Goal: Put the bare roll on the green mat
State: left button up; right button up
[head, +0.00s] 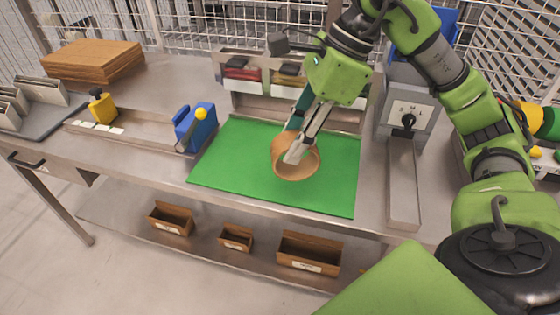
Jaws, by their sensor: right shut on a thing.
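The bare roll is a brown, hollow cardboard-like ring (280,168), at the middle of the green mat (235,160) in the head view. My right gripper (293,155) reaches down from the upper right and is shut on the roll's wall, with one finger inside the ring. The roll is over the mat or touching it; I cannot tell if there is a small gap beneath. Its open end faces up toward the camera. My left gripper is not in view.
A blue device with a yellow knob (196,128) stands left of the mat. A grey box with a black knob (408,110) and a narrow metal tray (403,190) are on the right. Brown boards (92,60) lie back left. Wooden bins (308,252) sit on the lower shelf.

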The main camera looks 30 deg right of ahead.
jog(key=shift+s+d+r+m+t, duration=0.1)
jog(key=shift+d+r+m+t, duration=0.25)
jog(key=shift+m, duration=0.25)
jog(key=shift+d+r+m, duration=0.15)
jog(key=shift+d+m, duration=0.05)
jog(key=shift+m, duration=0.2)
jog(key=shift+d, duration=0.2)
jog(key=w+d+f, duration=0.3)
jog(key=f, duration=0.1)
jog(key=w+d+f+p, duration=0.1)
jog(key=w+d+f, duration=0.2)
jog(key=w+f, duration=0.1)
jog(key=w+d+f, duration=0.3)
jog(key=f, duration=0.1)
jog(key=shift+w+d+f+p, duration=0.1)
jog(key=shift+w+f+p, duration=0.1)
jog(key=shift+p, duration=0.15)
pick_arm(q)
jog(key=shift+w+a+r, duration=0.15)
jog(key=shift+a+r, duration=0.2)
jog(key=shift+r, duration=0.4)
pick_arm(e)
jog(key=shift+f, duration=0.15)
